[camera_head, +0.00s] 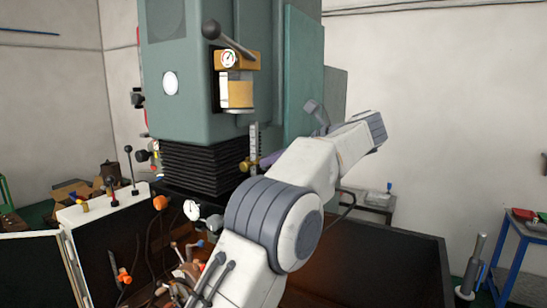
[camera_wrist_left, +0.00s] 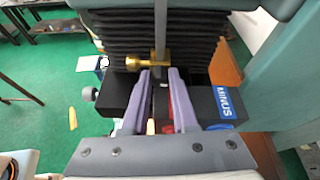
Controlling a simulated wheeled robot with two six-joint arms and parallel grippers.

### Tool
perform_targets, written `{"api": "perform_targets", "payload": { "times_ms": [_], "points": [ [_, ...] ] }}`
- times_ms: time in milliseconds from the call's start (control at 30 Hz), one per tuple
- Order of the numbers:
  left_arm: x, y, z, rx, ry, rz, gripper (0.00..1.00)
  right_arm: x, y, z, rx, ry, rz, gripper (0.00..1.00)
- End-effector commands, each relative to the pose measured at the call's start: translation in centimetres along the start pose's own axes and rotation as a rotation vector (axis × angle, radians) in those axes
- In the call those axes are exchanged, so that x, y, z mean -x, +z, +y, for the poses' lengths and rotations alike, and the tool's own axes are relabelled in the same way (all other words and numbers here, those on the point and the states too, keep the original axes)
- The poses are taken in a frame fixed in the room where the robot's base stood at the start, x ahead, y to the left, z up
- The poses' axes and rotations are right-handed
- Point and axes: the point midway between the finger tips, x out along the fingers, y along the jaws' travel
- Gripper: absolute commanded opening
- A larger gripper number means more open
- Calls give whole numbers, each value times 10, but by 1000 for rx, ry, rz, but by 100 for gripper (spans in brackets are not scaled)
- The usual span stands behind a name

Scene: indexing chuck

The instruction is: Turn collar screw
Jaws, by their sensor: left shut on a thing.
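A brass collar (camera_head: 252,161) sits on an upright metal rod (camera_head: 254,136) in front of the black bellows of the green machine. In the left wrist view, the collar (camera_wrist_left: 160,57) has a round brass screw knob (camera_wrist_left: 127,62) sticking out to the left. My left gripper (camera_head: 264,161) reaches in from the right in the head view. Its two purple fingers (camera_wrist_left: 160,72) are close together, with the tips at the brass collar. The exact contact between the tips is hidden. The screw knob shows free to the left of the fingers. My right gripper is not in view.
The green machine (camera_head: 230,110) has a lever (camera_head: 228,40) and gauge above the collar. Below are black bellows (camera_head: 200,168) and a black block with a blue MINUS label (camera_wrist_left: 227,102). A dial gauge (camera_head: 191,209) stands close on the left. A blue bench (camera_head: 517,250) is far right.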

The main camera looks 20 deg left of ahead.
Motion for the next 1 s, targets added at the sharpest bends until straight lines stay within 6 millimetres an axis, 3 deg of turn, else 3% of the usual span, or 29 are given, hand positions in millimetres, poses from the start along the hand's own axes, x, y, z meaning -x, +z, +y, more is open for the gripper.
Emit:
{"api": "perform_targets", "payload": {
  "times_ms": [100,233,667,700,733,1000],
  "points": [
    [2,5,-3,-113,48,-6,0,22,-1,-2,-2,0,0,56],
    [2,4,-4,-232,96,-10,0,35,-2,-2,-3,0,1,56],
    [0,0,-4,-302,124,-13,0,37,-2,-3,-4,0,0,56],
    [0,0,-4,-302,124,-13,42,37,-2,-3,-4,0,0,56],
    [0,0,-4,-302,124,-13,54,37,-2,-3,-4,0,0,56],
    [0,0,-4,-301,124,-13,57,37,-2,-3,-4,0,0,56]
  ]
}}
